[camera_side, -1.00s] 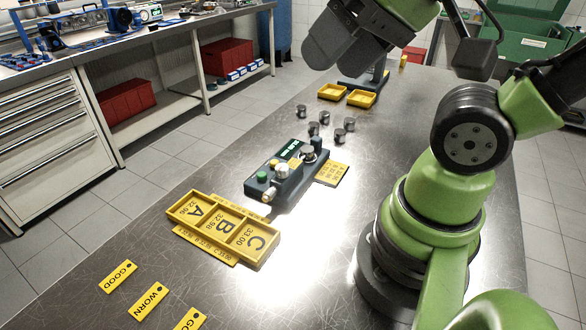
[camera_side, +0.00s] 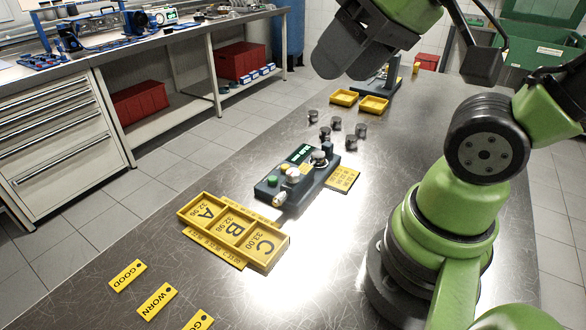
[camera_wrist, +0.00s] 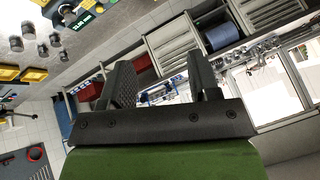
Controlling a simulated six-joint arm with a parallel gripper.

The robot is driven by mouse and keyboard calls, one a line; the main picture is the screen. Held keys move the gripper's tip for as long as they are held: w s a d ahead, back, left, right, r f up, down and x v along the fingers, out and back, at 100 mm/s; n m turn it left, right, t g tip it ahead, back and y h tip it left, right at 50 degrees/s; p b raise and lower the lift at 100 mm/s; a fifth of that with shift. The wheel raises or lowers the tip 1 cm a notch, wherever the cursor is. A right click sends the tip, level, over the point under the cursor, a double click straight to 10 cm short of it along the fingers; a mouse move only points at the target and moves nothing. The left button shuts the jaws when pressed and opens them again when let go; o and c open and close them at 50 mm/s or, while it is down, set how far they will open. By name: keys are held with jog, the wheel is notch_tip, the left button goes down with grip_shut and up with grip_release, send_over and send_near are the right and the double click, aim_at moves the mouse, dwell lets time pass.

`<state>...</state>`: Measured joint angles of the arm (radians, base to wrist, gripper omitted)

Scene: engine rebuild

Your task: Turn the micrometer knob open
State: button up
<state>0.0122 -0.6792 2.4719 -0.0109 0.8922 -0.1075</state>
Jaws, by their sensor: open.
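The micrometer gauge (camera_side: 314,181) is a dark block on the steel bench in the side view. It has a green-lit display (camera_side: 299,153), a green button (camera_side: 272,181) and silver round parts on top; I cannot tell for certain which is the knob. Part of the gauge also shows at the top left of the wrist view (camera_wrist: 92,18). My gripper (camera_wrist: 160,78) is open, with two dark fingers apart and nothing between them. In the side view my dark gripper body is high at the top, well away from the gauge; its fingertips are not clear there.
Several metal cylinders (camera_side: 325,133) stand behind the gauge, with small yellow trays (camera_side: 374,104) beyond. A yellow A/B/C tray (camera_side: 262,263) lies in front of the gauge. Yellow GOOD and WORN labels (camera_side: 157,301) lie at the near left. A yellow card (camera_side: 343,179) lies right of the gauge.

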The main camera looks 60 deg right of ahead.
jog(key=w+d+f+n+g+h, duration=0.1)
jog(key=w+d+f+n+g, duration=0.3)
jog(key=w+n, duration=0.45)
jog(key=n+g, duration=0.3)
jog(key=n, duration=0.8)
send_near(293, 171)
jog(key=shift+s+a+h, duration=0.1)
jog(key=shift+a+h, duration=0.2)
jog(key=shift+h, duration=0.1)
notch_tip(293, 171, down, 9)
jog(key=shift+f, duration=0.15)
jog(key=c, duration=0.9)
